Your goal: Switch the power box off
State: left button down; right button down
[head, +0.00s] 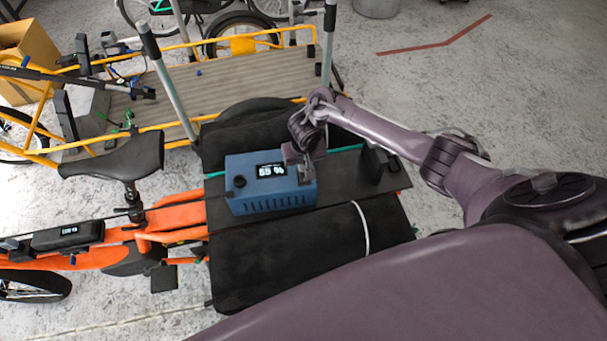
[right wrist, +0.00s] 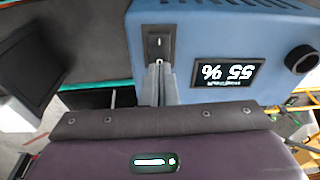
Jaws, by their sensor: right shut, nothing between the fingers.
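The power box is a blue box (head: 270,200) with vents, lying on the black deck of the orange cargo bike. Its screen (right wrist: 227,73) is lit and reads 55 %, upside down in the right wrist view. A black rocker switch (right wrist: 158,42) sits on the same face, beside the screen. A round black knob (right wrist: 301,59) is at the other end. My right gripper (head: 299,158) is over the end of the box near the screen. In the right wrist view its shut, empty fingers (right wrist: 159,68) point at the switch's near edge; I cannot tell whether they touch. My left gripper is out of view.
A black upright bracket (head: 376,164) stands on the deck right of the box. A white strap (head: 361,228) crosses the deck. A black saddle (head: 115,157) is to the left. A yellow cargo bike (head: 215,82) with grey posts stands behind. Open floor lies at the upper right.

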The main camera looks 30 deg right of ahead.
jog(key=shift+f, duration=0.55)
jog(key=shift+r, duration=0.1)
notch_tip(320, 180, up, 7)
jog(key=p, duration=0.8)
dwell(0.3)
dwell(0.3)
